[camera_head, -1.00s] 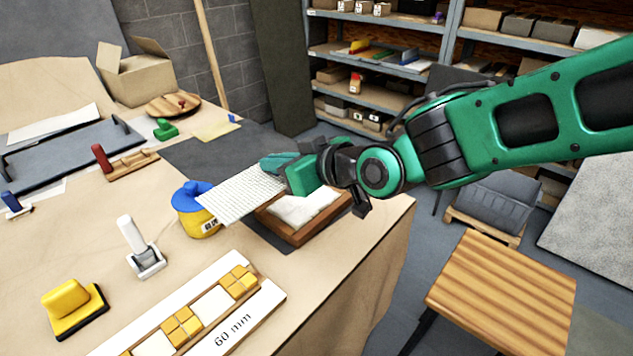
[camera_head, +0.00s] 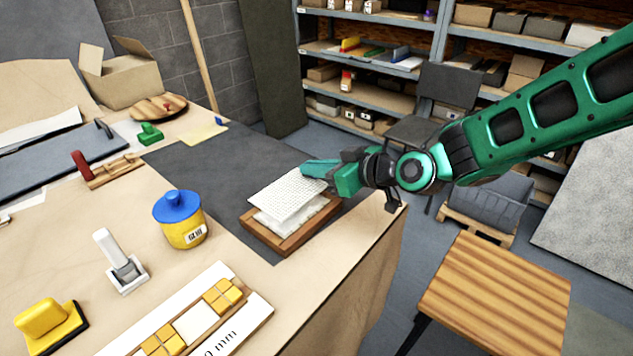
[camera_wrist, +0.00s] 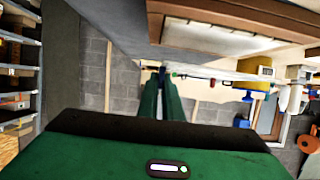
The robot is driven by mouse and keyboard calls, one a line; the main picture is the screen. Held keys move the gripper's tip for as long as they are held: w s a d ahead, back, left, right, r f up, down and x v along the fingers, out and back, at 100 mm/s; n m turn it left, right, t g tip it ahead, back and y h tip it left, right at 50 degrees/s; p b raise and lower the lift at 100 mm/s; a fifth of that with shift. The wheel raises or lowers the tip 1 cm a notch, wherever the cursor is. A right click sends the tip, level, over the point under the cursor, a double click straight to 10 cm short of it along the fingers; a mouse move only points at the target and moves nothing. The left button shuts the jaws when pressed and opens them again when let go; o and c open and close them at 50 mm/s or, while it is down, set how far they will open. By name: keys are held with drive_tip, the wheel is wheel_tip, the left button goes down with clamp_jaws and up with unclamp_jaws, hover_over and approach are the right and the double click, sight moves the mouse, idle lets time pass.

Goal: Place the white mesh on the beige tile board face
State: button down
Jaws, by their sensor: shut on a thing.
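The white mesh (camera_head: 286,194) is a thin gridded sheet in the head view. My gripper (camera_head: 318,169) is shut on its far right edge and holds it out over the tile board, slightly tilted. The wood-framed tile board (camera_head: 284,246) lies on the dark mat near the table's right edge. A strip of its pale face (camera_head: 277,228) shows below the mesh; the rest is covered from this view. In the wrist view the fingers (camera_wrist: 162,85) are close together, and the brown frame (camera_wrist: 240,12) shows above them. I cannot clearly make out the mesh there.
A yellow pot with a blue lid (camera_head: 180,220) stands left of the board. A white-handled tool (camera_head: 120,262), a yellow block (camera_head: 45,320) and a tiled strip marked in mm (camera_head: 190,320) are nearer. The dark mat (camera_head: 230,165) is clear behind the board. A wooden stool (camera_head: 495,295) stands right.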

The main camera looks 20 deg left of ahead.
sight(315, 182)
drive_tip(key=shift+w+d+f, duration=0.1)
drive_tip(key=shift+f, duration=2)
drive_tip(key=shift+f, duration=0.1)
drive_tip(key=c, duration=1.9)
unclamp_jaws()
drive_tip(key=shift+c, duration=0.2)
drive_tip(key=v, duration=1.2)
